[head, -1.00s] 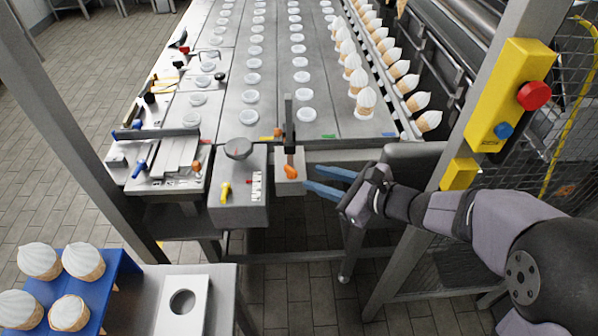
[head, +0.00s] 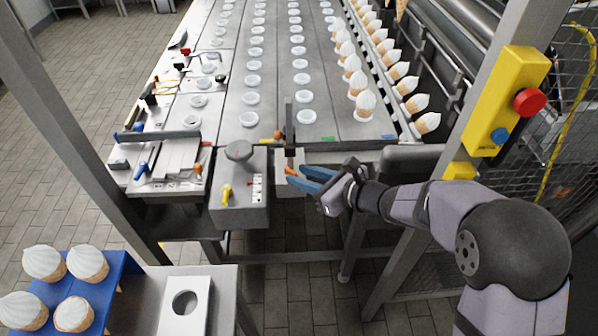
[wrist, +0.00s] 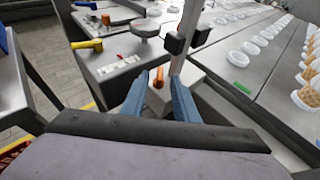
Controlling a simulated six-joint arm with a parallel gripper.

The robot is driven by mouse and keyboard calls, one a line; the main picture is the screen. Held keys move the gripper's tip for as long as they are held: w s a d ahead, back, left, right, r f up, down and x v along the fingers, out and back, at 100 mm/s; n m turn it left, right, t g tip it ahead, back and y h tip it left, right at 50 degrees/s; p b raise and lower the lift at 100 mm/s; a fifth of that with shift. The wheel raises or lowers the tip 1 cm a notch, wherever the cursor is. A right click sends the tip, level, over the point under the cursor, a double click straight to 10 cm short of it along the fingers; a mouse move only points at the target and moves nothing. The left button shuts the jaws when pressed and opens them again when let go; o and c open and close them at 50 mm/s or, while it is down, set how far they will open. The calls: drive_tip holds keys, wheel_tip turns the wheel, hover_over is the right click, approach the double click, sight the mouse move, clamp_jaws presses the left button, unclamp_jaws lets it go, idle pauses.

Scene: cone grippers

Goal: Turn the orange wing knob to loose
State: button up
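The orange wing knob (head: 291,171) sits on the front of a small light block (head: 282,186) at the base of an upright post, at the near end of the conveyor. In the wrist view the orange knob (wrist: 158,78) stands upright between and just beyond the blue fingertips. My gripper (head: 296,176) reaches in from the right, its blue fingers at the knob and partly covering it. In the wrist view my gripper (wrist: 157,80) has its fingers apart, one on each side of the knob; I cannot tell whether they touch it.
A grey box (head: 240,200) with a yellow handle (head: 226,194) and a round grey dial (head: 238,151) stands just left of the knob. The metal post (head: 289,125) rises above it. White-topped cones (head: 357,85) line the conveyor's right side. A yellow control box (head: 510,95) is at right.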

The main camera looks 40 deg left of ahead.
drive_tip(key=shift+x, duration=0.8)
clamp_jaws()
drive_tip(key=shift+w+p, duration=0.1)
drive_tip(key=shift+p, duration=0.25)
drive_tip(key=shift+w+n+g+h+p, duration=0.2)
drive_tip(key=shift+n+g+p, duration=0.1)
drive_tip(key=shift+n+g, duration=0.65)
drive_tip(key=shift+w+n+g+h+p, duration=0.15)
drive_tip(key=shift+n+g+p, duration=0.1)
drive_tip(key=shift+n+g, duration=0.65)
drive_tip(key=shift+w+a+f+n+g+h, duration=0.1)
drive_tip(key=shift+w+n+g+h, duration=0.1)
drive_tip(key=shift+n+g, duration=0.35)
drive_tip(key=shift+w+n+g+h, duration=0.15)
drive_tip(key=shift+n+g, duration=0.15)
drive_tip(key=shift+g, duration=0.3)
drive_tip(key=shift+a+n+g+h+b, duration=0.1)
drive_tip(key=shift+n+g+h+b, duration=0.35)
drive_tip(key=shift+n+g, duration=0.55)
drive_tip(key=shift+g, duration=0.1)
